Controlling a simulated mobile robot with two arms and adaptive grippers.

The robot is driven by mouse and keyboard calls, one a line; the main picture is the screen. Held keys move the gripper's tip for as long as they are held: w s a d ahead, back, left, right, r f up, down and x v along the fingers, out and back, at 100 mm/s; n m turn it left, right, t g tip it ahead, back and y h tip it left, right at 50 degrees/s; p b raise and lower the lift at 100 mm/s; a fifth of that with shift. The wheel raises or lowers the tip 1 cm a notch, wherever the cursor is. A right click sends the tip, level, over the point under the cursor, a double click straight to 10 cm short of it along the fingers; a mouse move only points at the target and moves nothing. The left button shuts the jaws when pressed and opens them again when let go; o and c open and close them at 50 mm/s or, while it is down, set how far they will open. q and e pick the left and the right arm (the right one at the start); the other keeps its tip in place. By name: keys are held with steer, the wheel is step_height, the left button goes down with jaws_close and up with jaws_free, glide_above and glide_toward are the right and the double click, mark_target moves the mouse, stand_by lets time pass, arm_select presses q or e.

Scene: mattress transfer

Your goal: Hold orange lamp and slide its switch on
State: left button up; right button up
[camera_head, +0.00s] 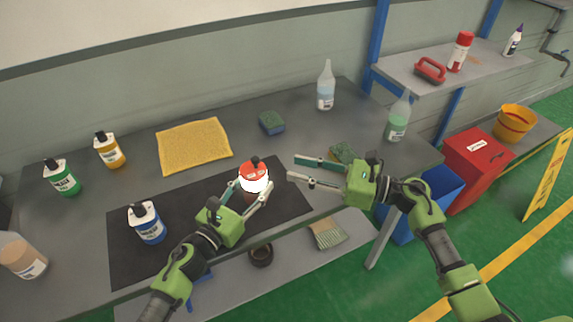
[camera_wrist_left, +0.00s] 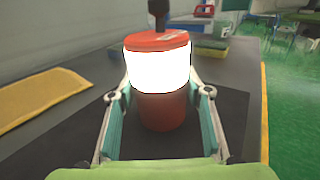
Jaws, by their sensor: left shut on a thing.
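The orange lamp (camera_head: 253,172) stands upright on a black mat (camera_head: 128,254) on the grey table. Its middle band glows bright white, and it has a dark knob on top. In the left wrist view the lamp (camera_wrist_left: 160,108) sits between the two fingers of my left gripper (camera_wrist_left: 160,110), which is shut on it. In the head view the left gripper (camera_head: 248,198) reaches it from the front. My right gripper (camera_head: 292,168) is open and empty, to the right of the lamp and apart from it. I cannot make out the switch.
A yellow cloth (camera_head: 194,146), a sponge (camera_head: 271,122) and a clear bottle (camera_head: 326,86) lie or stand behind the lamp. A blue-label bottle (camera_head: 147,223) stands to its left. Another sponge (camera_head: 342,152) is behind the right gripper. A red bin (camera_head: 474,165) stands right of the table.

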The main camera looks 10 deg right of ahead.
stand_by(0.4)
arm_select(q)
steer(key=o, duration=1.5)
steer(key=shift+o, duration=0.2)
